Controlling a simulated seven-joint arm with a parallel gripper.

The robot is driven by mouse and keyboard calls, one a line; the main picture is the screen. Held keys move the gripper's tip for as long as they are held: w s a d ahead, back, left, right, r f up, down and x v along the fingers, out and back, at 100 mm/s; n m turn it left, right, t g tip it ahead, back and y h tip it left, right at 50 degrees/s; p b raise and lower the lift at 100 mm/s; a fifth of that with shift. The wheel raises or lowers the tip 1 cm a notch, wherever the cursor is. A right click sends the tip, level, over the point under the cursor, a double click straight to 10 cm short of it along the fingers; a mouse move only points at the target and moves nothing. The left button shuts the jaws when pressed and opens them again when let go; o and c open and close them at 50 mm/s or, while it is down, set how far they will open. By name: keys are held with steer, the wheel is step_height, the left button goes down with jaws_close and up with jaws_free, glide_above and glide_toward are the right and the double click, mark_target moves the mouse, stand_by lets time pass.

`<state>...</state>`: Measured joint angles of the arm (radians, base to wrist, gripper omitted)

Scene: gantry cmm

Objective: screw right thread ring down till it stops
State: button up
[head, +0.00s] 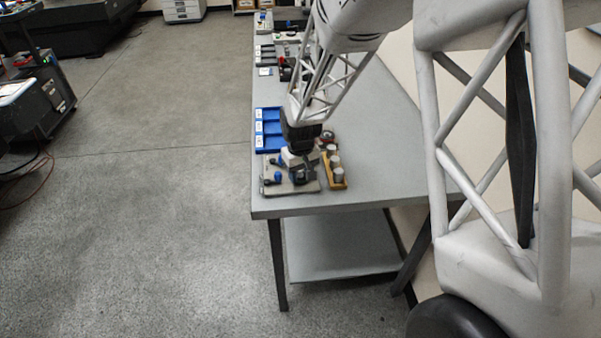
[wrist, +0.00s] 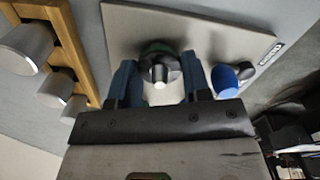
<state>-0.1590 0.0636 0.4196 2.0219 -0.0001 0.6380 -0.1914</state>
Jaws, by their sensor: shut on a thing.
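A light grey fixture plate (head: 308,187) lies near the front end of the table; it fills the upper middle of the wrist view (wrist: 205,22). My gripper (head: 298,178) is low over its right part. In the wrist view my gripper's (wrist: 160,78) two blue fingers stand on either side of a dark round ring with some green on it, the thread ring (wrist: 152,49), and are shut on it. A pale metal stud end shows at its middle. The ring's underside and its seat are hidden, so any gap below cannot be told.
A blue cylinder (wrist: 224,77) and a dark knob stand beside the gripper on the plate. A wooden rack (head: 340,184) with silver cylinders stands close on the right. A blue compartment tray (head: 260,142) lies behind the plate. The table's front strip (head: 350,202) is clear.

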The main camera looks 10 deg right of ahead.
steer(key=m, duration=0.7)
steer(key=shift+w+r, duration=0.1)
steer(key=shift+r, duration=0.05)
stand_by(0.3)
steer(key=o, duration=0.9)
steer(key=shift+o, duration=0.2)
steer(key=shift+r, duration=3.8)
